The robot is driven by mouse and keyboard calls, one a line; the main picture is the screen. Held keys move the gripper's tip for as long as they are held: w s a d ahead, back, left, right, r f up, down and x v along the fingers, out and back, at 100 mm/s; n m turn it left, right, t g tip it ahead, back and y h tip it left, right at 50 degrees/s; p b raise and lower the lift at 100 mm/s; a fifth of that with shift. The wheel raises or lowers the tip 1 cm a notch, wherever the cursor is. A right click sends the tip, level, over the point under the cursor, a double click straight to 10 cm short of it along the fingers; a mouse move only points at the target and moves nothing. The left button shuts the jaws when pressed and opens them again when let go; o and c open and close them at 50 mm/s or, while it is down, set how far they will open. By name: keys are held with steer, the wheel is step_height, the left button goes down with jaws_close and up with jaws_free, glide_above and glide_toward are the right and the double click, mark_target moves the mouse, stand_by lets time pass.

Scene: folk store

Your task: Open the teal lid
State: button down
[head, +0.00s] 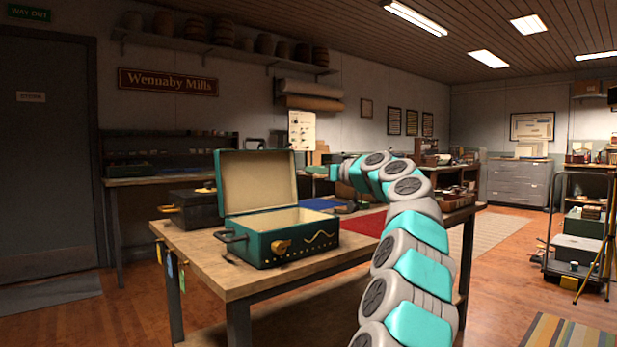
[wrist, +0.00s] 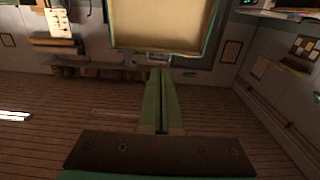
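The teal box (head: 300,248) stands on the wooden table, with a brass clasp and a wavy gold line on its front. Its teal lid (head: 218,183) is open and stands nearly upright at the back of the box, its cream lining (head: 262,180) facing me. The lid's cream lining and teal rim (wrist: 112,46) also show at the top of the wrist view. My gripper (head: 332,172) is to the right of the lid in the head view, apart from it. In the wrist view my gripper's fingers (wrist: 160,72) are together, with nothing seen between them.
A black case (head: 194,212) stands behind the teal box on the left of the table (head: 210,258). Blue (head: 318,204) and red (head: 366,224) mats lie farther back on the table. A cart (head: 575,252) stands at the right. Open floor lies between.

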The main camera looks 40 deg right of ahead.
steer(key=s+b, duration=0.1)
steer(key=s, duration=0.2)
steer(key=s+b, duration=0.1)
steer(key=s, duration=0.1)
steer(key=shift+s+d+b, duration=0.1)
steer(key=shift+d+b, duration=0.15)
steer(key=shift+b, duration=0.05)
stand_by(0.4)
